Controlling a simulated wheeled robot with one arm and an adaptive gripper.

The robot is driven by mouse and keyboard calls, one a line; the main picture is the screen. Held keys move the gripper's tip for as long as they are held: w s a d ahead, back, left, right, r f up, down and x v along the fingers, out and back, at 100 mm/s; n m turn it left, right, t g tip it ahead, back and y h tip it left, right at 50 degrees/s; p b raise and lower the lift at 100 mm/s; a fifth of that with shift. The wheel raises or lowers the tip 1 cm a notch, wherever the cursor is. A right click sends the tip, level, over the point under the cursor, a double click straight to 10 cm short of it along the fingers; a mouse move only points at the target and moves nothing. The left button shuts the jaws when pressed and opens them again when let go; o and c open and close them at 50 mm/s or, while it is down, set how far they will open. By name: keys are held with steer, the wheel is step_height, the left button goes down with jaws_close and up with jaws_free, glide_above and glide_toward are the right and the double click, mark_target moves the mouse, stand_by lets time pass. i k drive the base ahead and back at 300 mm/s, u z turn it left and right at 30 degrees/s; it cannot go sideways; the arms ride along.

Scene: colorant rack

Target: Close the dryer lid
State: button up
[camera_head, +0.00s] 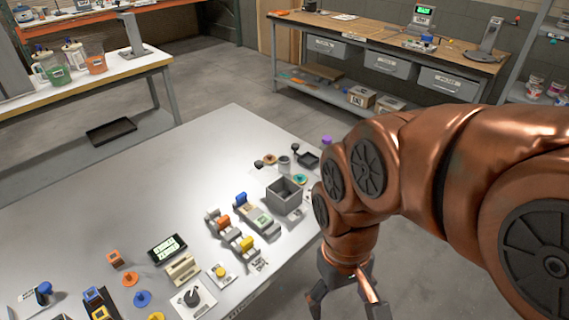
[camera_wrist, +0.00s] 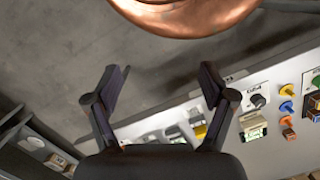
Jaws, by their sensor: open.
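No part is clearly marked as the dryer. A grey open-topped box (camera_head: 279,204) stands near the right edge of the white table. Behind it is a small dark square piece (camera_head: 308,159) that looks like a tray or raised lid; I cannot tell whether it belongs to a dryer. My gripper (camera_head: 346,300) hangs beside the table's right edge, in front of and to the right of the box. In the wrist view my gripper (camera_wrist: 163,84) has its two dark fingers spread apart with nothing between them.
The white table (camera_head: 130,190) carries several small devices, including a dark display (camera_head: 167,249) and a black-knob plate (camera_head: 193,298). A wooden workbench (camera_head: 385,40) stands at the back. Bare floor (camera_head: 210,85) lies between the tables.

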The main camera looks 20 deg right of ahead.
mark_target(258, 165)
steer(key=u, duration=0.55)
steer(key=k, duration=0.65)
steer(key=u, duration=0.95)
steer(key=i, duration=0.95)
steer(key=u, duration=0.35)
